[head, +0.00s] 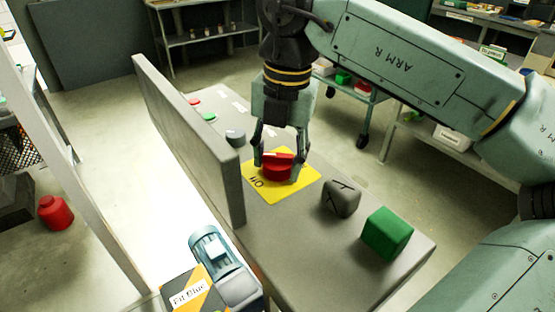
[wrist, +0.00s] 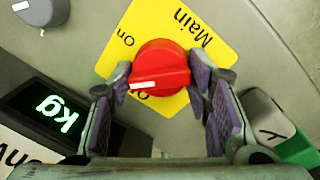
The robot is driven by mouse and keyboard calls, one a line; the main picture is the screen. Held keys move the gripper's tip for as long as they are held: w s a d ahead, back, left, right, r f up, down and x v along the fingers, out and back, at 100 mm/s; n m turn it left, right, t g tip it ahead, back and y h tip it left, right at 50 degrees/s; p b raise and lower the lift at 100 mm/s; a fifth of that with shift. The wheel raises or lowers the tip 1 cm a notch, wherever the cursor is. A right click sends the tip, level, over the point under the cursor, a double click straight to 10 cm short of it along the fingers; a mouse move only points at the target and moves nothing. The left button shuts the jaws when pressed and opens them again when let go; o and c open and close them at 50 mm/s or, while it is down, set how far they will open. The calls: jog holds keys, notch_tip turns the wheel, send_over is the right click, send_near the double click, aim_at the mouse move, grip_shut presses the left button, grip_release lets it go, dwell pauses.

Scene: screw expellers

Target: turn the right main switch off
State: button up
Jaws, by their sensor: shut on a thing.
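The right main switch is a red round knob (head: 277,172) on a yellow plate (head: 306,186) on the grey console top. My gripper (head: 278,157) points down at it with a finger on each side, shut on it. The wrist view shows the red knob (wrist: 163,64) between the purple finger pads of my gripper (wrist: 161,76). The yellow plate (wrist: 200,58) reads "Main" and "On"; another word, starting with "O", is partly hidden by the knob. The knob's white mark lies at its lower left edge, close to that partly covered word.
A grey block (head: 341,198) with a dark mark and a green block (head: 387,232) stand on the console, right of the switch. A grey upright panel (head: 190,135) rises to its left. A grey dial (head: 236,138), a green button (head: 209,117) and a red button (head: 194,101) sit farther back.

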aim_at(286, 154)
jog(key=n, duration=0.4)
jog(key=shift+d+f+n+g, duration=0.1)
jog(key=shift+n+g, duration=0.2)
jog(key=shift+n, duration=1.8)
jog(key=o, duration=1.1)
jog(key=shift+w+d, duration=0.1)
jog(key=shift+o, duration=0.2)
notch_tip(286, 154, up, 12)
jog(key=shift+w+d, duration=0.2)
jog(key=shift+d, duration=0.2)
